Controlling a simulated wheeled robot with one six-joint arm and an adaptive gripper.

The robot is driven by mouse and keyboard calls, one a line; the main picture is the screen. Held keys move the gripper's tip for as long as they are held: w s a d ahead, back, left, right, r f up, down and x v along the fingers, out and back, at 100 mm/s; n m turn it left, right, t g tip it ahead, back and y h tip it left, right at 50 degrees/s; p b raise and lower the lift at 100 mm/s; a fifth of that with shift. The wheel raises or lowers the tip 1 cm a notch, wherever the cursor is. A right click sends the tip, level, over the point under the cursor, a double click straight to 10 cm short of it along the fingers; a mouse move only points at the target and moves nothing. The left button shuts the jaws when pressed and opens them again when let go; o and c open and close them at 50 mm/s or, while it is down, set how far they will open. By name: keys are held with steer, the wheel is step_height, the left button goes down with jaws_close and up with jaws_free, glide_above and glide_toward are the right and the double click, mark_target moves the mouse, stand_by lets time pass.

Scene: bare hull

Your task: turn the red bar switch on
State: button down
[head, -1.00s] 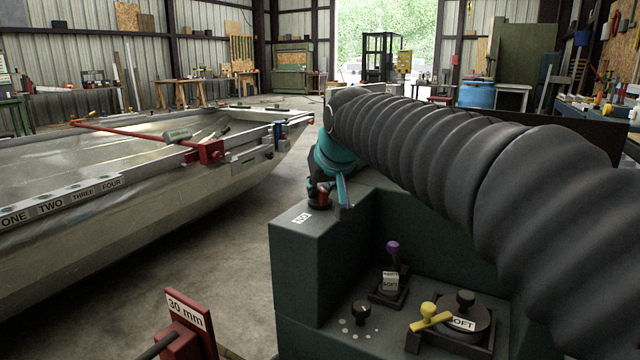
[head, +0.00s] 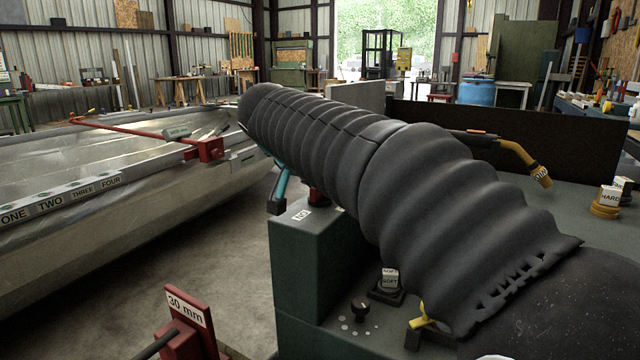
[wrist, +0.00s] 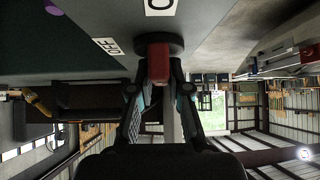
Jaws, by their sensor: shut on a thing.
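The red bar switch (wrist: 158,64) stands on a dark round base (wrist: 174,46) in the wrist view. My gripper (wrist: 159,78) has one finger on each side of the bar and is shut on it. An OFF label (wrist: 106,46) lies to the left of the base. Another label (wrist: 160,6) is cut by the top edge, with only part of its lettering showing. The bar's long side runs roughly up and down the picture, in line with that cut label. In the head view, my arm hides most of the switch; a bit of red (head: 316,197) shows beside my teal finger (head: 279,186).
A yellow curved handle (head: 530,165) is at the right. The metal hull (head: 150,190) lies left, across open floor.

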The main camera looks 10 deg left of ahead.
steer(key=shift+f+m+h, duration=0.15)
steer(key=shift+m+h, duration=0.15)
steer(key=shift+m, duration=0.1)
steer(key=c, duration=1.1)
jaws_free()
steer(key=shift+s+a, duration=0.1)
steer(key=v, duration=1.2)
